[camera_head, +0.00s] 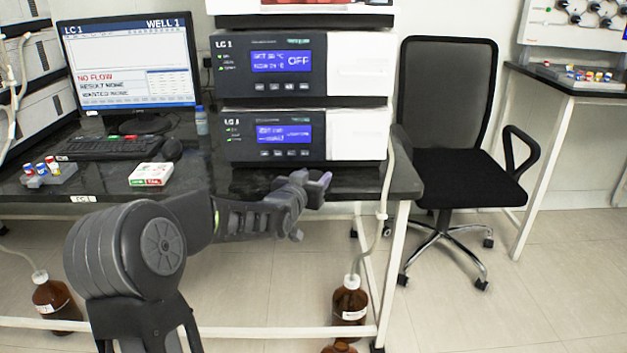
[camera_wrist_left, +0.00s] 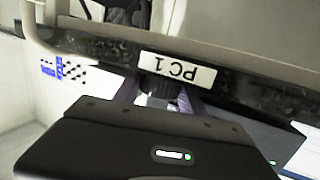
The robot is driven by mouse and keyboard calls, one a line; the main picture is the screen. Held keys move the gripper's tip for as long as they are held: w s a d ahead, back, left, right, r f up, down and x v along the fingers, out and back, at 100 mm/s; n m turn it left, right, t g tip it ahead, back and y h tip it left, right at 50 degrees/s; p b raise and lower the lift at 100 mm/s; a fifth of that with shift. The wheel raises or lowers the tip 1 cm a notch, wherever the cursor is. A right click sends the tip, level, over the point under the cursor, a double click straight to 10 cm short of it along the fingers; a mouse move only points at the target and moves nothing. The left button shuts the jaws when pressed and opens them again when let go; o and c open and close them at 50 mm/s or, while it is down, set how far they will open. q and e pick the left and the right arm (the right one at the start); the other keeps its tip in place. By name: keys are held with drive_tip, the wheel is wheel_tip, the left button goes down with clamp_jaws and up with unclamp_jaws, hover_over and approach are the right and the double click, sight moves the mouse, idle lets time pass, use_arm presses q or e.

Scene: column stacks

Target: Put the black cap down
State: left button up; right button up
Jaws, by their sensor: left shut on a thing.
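My left gripper (camera_head: 313,184) is in front of the dark bench's right part, by the lower LC 1 unit. In the left wrist view its two purple-grey fingers (camera_wrist_left: 160,100) are shut on a small dark thing, the black cap (camera_wrist_left: 159,86), which is partly hidden between the fingers. The cap cannot be made out in the head view. My right gripper is in neither view.
A chair (camera_head: 455,180) stands to the right. Brown bottles (camera_head: 349,303) stand below.

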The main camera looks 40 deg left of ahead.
use_arm(q)
drive_tip(key=shift+f, duration=0.15)
drive_tip(key=o, duration=1.4)
